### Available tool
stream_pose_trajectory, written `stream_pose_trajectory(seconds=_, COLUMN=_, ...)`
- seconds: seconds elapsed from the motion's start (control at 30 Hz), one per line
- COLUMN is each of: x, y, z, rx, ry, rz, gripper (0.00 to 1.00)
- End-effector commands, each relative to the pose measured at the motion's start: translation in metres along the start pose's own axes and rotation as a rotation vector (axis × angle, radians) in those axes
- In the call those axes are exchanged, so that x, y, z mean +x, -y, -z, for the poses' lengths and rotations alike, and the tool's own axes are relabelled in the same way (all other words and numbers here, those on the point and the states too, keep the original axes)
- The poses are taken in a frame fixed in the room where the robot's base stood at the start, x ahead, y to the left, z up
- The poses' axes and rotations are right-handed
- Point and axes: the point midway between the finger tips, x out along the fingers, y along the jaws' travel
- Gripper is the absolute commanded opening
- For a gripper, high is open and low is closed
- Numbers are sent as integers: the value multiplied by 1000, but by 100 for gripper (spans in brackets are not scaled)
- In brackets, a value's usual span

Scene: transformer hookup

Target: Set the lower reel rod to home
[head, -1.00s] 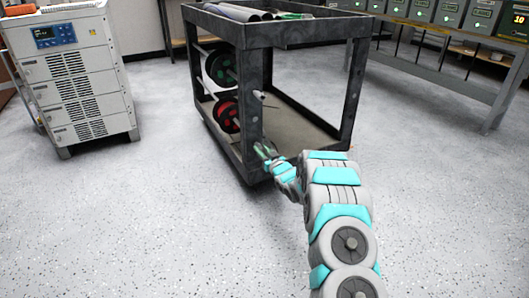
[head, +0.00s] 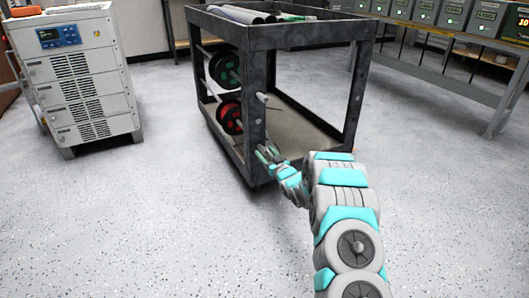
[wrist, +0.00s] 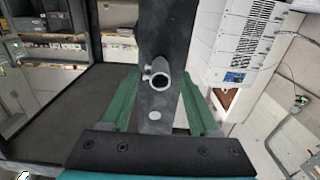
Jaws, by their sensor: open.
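A dark metal cart (head: 258,110) holds a green-cored reel (head: 223,70) above a red-cored reel (head: 230,117), the lower one. In the wrist view a round, hollow, light metal rod end (wrist: 159,74) sticks out of a dark cart post (wrist: 166,30); it appears to be the lower reel rod. My gripper (head: 267,154) is beside the near post, low down. Its open green fingers in the wrist view (wrist: 162,108) stand left and right of the post, with the rod end between them and not gripped. In the head view my gripper hides the lower rod end.
An upper rod end (head: 262,97) sticks out of the same post. A white cabinet (head: 80,85) stands at the left. A bench (head: 450,60) with several grey boxes stands at the back right. The floor in front is clear.

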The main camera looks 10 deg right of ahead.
Motion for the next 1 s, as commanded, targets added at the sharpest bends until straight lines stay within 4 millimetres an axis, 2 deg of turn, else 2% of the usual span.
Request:
stream_pose_trajectory(seconds=0.2, x=-32, y=-1, z=2, rx=1, ry=1, rz=-1, gripper=61)
stream_pose_trajectory(seconds=0.43, x=-56, y=0, z=1, rx=0, ry=0, rz=0, gripper=61)
stream_pose_trajectory(seconds=0.87, x=-63, y=0, z=0, rx=0, ry=0, rz=0, gripper=61)
stream_pose_trajectory(seconds=1.0, x=-63, y=-1, z=7, rx=-6, ry=25, rz=-9, gripper=61)
